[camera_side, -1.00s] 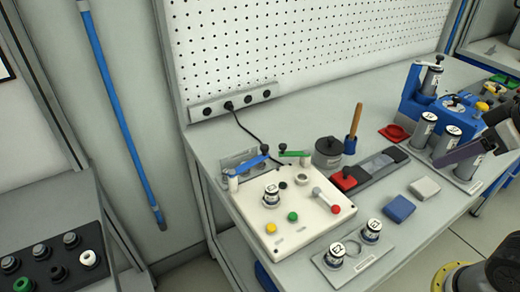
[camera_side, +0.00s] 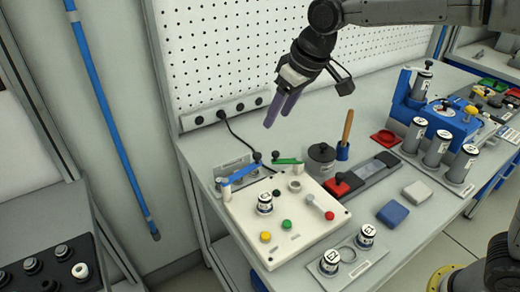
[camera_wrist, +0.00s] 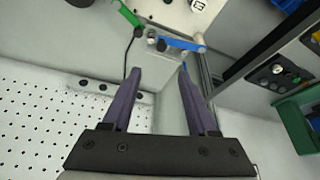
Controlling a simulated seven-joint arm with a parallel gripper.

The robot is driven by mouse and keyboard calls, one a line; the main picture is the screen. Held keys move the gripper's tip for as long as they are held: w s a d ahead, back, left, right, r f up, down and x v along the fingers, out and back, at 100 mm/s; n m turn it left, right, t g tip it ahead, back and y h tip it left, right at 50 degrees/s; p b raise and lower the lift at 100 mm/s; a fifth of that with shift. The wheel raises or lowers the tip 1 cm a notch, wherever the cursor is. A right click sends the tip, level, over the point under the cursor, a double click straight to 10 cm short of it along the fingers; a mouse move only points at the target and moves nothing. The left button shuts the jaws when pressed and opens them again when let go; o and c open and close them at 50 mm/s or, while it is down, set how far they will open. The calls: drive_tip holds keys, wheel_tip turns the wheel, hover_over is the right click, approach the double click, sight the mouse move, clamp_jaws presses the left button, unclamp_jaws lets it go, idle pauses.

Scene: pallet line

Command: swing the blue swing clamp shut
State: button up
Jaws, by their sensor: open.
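The blue swing clamp (camera_side: 241,174) is a blue bar with a dark knob at its right end, at the back left of the white panel box (camera_side: 290,243). Its bar also shows in the wrist view (camera_wrist: 183,44). The similar green clamp (camera_side: 287,162) sits to its right and shows in the wrist view (camera_wrist: 129,14). My gripper (camera_side: 276,112) is open and empty, with purple fingers pointing down, above and behind the clamps in the side view. In the wrist view my fingers (camera_wrist: 160,84) are spread, and the blue bar lies beyond them, apart from both.
The white perforated wall (camera_side: 250,65) and its socket strip (camera_side: 225,112) stand behind. A black cable (camera_side: 239,139) runs down near the clamps. A wooden-handled tool (camera_side: 346,130) and a dark round pot (camera_side: 321,160) stand to the right. Labelled cylinders (camera_side: 437,148) stand farther right.

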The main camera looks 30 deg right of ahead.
sight(258, 154)
drive_tip(key=x, duration=1.3)
drive_tip(key=shift+a+f, duration=0.1)
drive_tip(key=shift+f, duration=0.3)
clamp_jaws()
idle(0.8)
